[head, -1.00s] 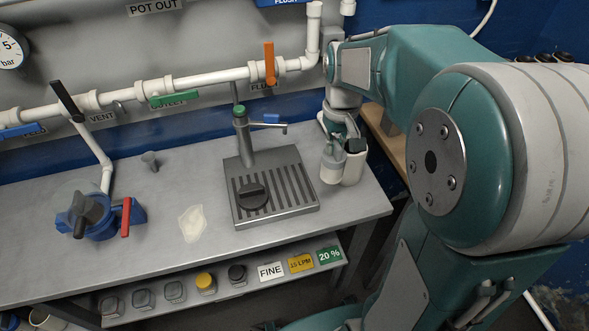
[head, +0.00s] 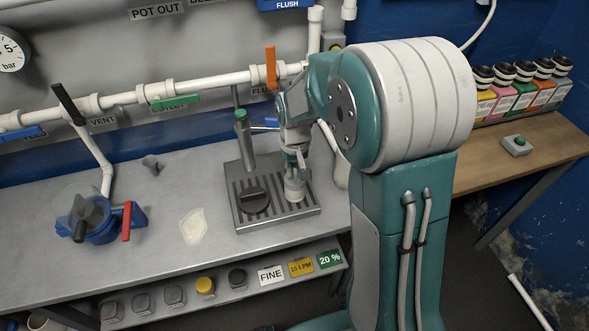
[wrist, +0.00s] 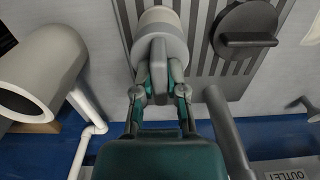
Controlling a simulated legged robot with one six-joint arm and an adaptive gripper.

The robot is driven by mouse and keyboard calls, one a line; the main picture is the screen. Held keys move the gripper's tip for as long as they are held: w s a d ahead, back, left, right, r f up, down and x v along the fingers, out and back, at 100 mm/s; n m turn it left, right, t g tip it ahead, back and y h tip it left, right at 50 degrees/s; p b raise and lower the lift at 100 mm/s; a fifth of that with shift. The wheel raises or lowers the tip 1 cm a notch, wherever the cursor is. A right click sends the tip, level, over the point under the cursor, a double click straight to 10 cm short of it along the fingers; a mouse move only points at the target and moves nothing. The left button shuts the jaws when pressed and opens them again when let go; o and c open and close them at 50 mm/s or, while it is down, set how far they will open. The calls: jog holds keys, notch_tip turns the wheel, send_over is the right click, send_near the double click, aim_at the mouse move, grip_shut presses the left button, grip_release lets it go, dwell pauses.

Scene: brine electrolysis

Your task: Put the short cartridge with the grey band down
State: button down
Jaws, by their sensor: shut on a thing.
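The short cartridge (head: 294,190), pale with a grey band, is in my gripper (head: 296,172) over the right part of the slotted drip tray (head: 270,214). In the wrist view my gripper (wrist: 160,85) is shut around the grey part of the cartridge (wrist: 158,18), whose pale end points away from me. The cartridge looks roughly upright. Whether its lower end touches the tray I cannot tell. My fingers hide part of it.
A dark round knob (head: 254,199) sits on the tray left of the cartridge. A grey tap post (head: 244,140) with a green top stands behind. A pale patch (head: 193,226) lies on the bench (head: 150,245). White pipework (head: 205,89) with coloured valve handles runs along the back.

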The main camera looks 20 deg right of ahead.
jog(key=c, duration=0.7)
grip_release()
jog(key=shift+f, duration=0.1)
notch_tip(320, 180, up, 12)
jog(key=s+r+t, duration=0.2)
jog(key=s, duration=0.5)
jog(key=s+r+t, duration=0.1)
jog(key=s, duration=0.6)
jog(key=s+r+t, duration=0.2)
jog(key=s, duration=0.5)
jog(key=shift+s+r+t, duration=0.15)
jog(key=shift+r+t, duration=0.15)
